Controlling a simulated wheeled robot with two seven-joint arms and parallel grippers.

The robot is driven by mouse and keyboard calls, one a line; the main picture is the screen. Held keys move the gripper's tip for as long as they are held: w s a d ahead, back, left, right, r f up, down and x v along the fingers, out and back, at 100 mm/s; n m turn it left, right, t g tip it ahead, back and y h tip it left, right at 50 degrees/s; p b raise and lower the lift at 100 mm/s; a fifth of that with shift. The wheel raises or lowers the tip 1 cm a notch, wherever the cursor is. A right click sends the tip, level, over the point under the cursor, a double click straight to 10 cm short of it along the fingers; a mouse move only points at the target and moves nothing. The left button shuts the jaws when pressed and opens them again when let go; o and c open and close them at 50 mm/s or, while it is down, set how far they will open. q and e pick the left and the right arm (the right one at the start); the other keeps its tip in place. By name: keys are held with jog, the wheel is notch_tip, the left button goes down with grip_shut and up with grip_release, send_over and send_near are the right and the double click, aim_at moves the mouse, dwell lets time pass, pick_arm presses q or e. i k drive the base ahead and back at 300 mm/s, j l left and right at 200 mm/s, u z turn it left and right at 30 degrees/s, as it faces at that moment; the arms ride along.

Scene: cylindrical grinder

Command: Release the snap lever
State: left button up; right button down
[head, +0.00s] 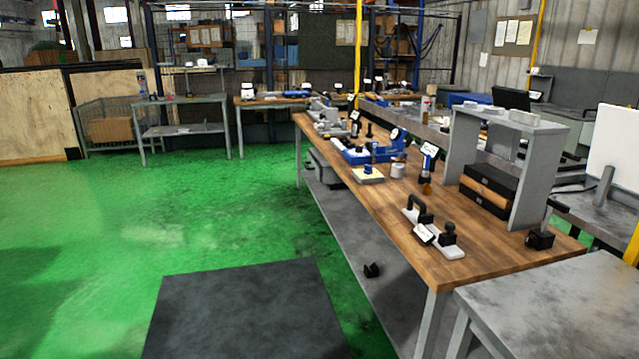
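I cannot tell for sure which part is the snap lever. A long wooden-topped workbench (400,215) runs from the front right to the middle back. On it is a blue machine (362,153) with a long body and an upright part at its right end. Nearer lies a pale plate (447,251) with a black handle, a black knob and a white label. Between them stands a small blue and black device (427,168) with a white tag. Neither of my grippers is in view, and nothing is seen touching these things.
A grey shelf stand (520,122) with black cases under it is on the bench's right side. A grey table (560,305) fills the front right. A dark mat (245,312) lies on the open green floor (180,215). A grey table (185,130) stands at the back left.

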aim_at(369, 145)
jog(key=i, duration=3.6)
jog(key=u, duration=0.1)
